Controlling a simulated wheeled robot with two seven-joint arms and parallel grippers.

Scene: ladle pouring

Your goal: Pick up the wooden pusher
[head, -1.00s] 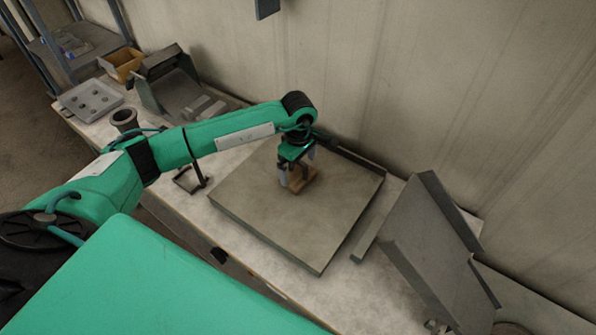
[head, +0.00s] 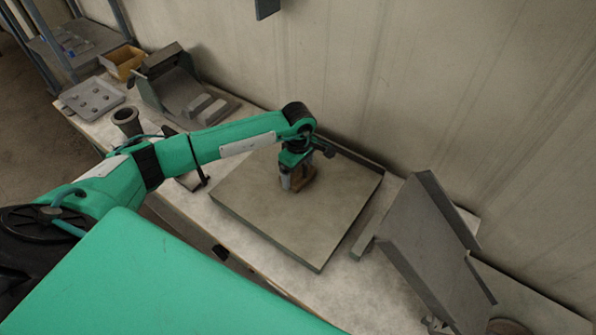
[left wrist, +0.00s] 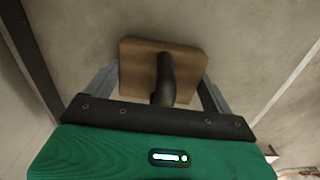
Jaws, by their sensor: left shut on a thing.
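The wooden pusher shows in the left wrist view as a brown wooden block (left wrist: 140,62) with a dark upright handle (left wrist: 165,78). In the head view its block (head: 304,181) is partly hidden by my gripper. My left gripper (head: 291,184) points down over the grey plate (head: 270,229) and is shut on the pusher, with one finger at each side. It also shows in the left wrist view (left wrist: 162,95). I cannot tell whether the block touches the plate. My right gripper is not in view.
A tilted grey metal chute (head: 425,240) stands to the right of the plate. At the left of the table are a dark cup (head: 126,119), a tray with round hollows (head: 92,97), a yellowish box (head: 121,62) and a grey metal holder (head: 175,82). The wall runs close behind.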

